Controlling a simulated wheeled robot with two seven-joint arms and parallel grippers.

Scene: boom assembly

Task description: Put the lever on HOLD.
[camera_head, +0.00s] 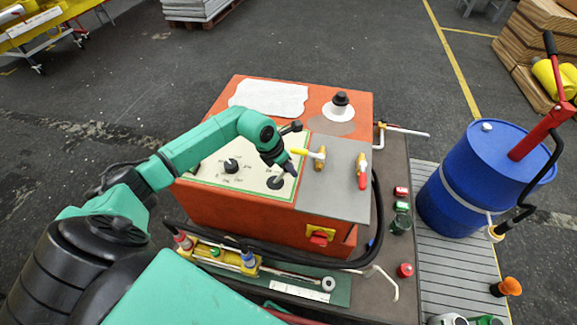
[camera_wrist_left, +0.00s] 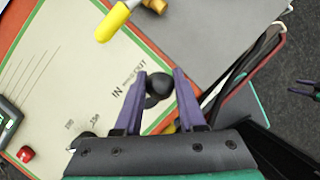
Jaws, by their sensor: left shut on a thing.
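The lever's black ball knob (camera_wrist_left: 160,83) is between the two dark purple fingers of my left gripper (camera_wrist_left: 158,90), which is shut on it. In the wrist view, IN and OUT are printed on the cream panel beside the knob; the smaller word between them is too blurred to read. In the head view my left gripper (camera_head: 287,167) reaches down to the panel's front right, over the round black lever base (camera_head: 276,182). The fingers hide much of the lever. My right gripper (camera_wrist_left: 308,91) shows small at the wrist view's right edge, its fingers apart and empty.
The cream panel (camera_head: 212,177) lies on the orange box (camera_head: 240,222), with another black knob (camera_head: 231,166) on it. A yellow-handled valve (camera_head: 319,155) and a red-handled valve (camera_head: 362,172) stand close by on the grey plate. A blue drum (camera_head: 470,180) stands at the right.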

